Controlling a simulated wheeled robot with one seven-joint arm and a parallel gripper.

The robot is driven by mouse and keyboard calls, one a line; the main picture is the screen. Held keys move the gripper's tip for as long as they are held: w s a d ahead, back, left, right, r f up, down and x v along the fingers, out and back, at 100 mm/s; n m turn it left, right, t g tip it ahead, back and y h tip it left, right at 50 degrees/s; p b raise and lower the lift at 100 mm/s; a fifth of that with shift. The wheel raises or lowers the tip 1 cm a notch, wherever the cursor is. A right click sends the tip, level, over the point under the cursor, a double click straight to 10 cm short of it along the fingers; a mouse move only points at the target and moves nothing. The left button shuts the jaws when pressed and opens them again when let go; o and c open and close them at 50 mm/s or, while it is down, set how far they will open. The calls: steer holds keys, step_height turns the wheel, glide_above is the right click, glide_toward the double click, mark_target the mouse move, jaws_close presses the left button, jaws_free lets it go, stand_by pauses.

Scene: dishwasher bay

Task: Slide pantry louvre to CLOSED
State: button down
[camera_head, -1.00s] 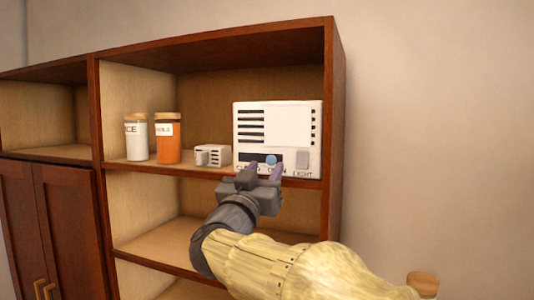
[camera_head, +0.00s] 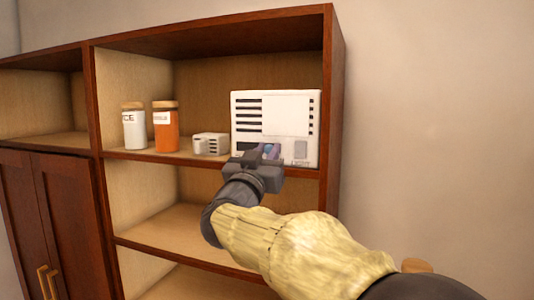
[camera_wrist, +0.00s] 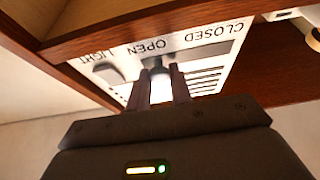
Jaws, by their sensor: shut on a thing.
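The pantry louvre is a white panel (camera_head: 246,122) with dark slots at the left and right and a plain white plate (camera_head: 286,115) between them. Its slider knob, bluish in the head view (camera_head: 270,150), sits in a dark slot low on the panel. My gripper (camera_head: 266,152) is shut on the knob, hiding part of it and some labels. In the wrist view, seen inverted, my gripper (camera_wrist: 163,84) has the knob between its fingers beside the OPEN label (camera_wrist: 148,49). The dark slot runs from there toward the CLOSED label (camera_wrist: 222,31).
A light switch (camera_head: 300,150) is right of the knob. A small white slotted block (camera_head: 210,144), an orange jar (camera_head: 166,128) and a white jar (camera_head: 133,127) stand left on the same shelf. The wooden shelf edge (camera_head: 200,162) runs just below; the shelf beneath is empty.

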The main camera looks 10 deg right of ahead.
mark_target(243, 142)
steer(key=w+a, duration=0.1)
steer(key=a, duration=0.1)
steer(key=w+a+p, duration=0.1)
steer(key=a, duration=0.1)
steer(key=w+a+p, duration=0.1)
steer(key=w+a, duration=0.1)
steer(key=shift+r, duration=0.1)
steer(key=c, duration=1.4)
jaws_free()
steer(key=shift+o, duration=0.6)
steer(key=shift+w+a, duration=0.1)
steer(key=shift+a, duration=0.05)
